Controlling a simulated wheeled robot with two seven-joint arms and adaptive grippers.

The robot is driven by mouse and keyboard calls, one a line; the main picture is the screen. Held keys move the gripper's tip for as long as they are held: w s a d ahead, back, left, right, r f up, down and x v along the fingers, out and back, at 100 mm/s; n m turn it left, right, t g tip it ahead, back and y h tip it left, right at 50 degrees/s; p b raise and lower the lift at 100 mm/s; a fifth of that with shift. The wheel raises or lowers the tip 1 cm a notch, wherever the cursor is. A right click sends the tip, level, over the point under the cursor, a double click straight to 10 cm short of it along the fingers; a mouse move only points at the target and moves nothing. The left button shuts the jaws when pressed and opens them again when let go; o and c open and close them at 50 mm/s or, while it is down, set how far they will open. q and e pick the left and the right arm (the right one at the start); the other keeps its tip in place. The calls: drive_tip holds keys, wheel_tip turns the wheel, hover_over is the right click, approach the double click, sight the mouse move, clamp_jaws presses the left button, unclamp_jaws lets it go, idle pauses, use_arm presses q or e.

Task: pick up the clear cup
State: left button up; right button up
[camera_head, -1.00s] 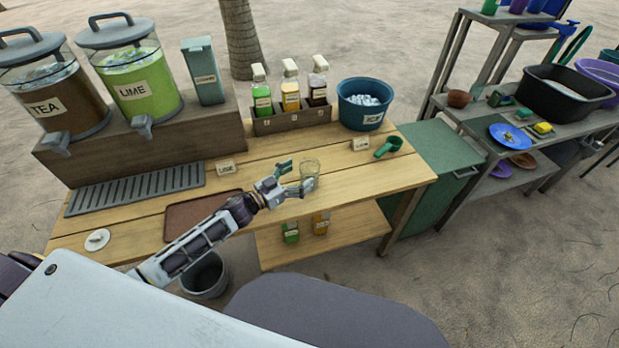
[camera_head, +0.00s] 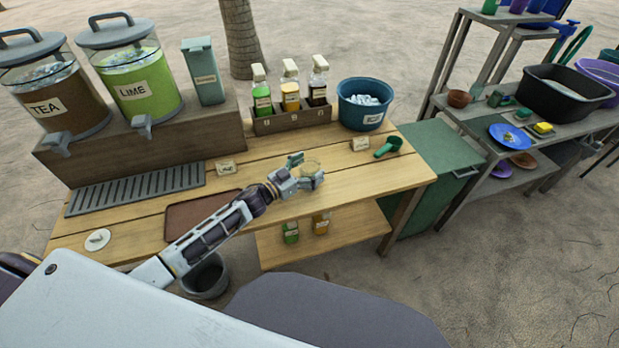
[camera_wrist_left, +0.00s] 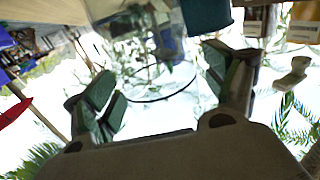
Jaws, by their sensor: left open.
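The clear cup (camera_head: 311,167) stands on the wooden table, partly hidden behind my left gripper in the head view. My left gripper (camera_head: 308,172) is open, with its fingers on either side of the cup. In the left wrist view the clear cup (camera_wrist_left: 150,60) is between and just beyond the open green-padded fingers of my left gripper (camera_wrist_left: 165,90). I cannot tell whether either finger touches it. My right gripper is not in view.
A green scoop (camera_head: 388,147) and an ice bucket (camera_head: 364,104) are behind and right of the cup. A bottle rack (camera_head: 292,118) stands behind it. A brown tray (camera_head: 200,216) lies to the left. The table's right front is clear.

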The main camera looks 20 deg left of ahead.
use_arm(q)
drive_tip(key=shift+w, duration=0.1)
drive_tip(key=c, duration=0.8)
drive_tip(key=shift+c, duration=1.2)
drive_tip(key=shift+r, duration=0.1)
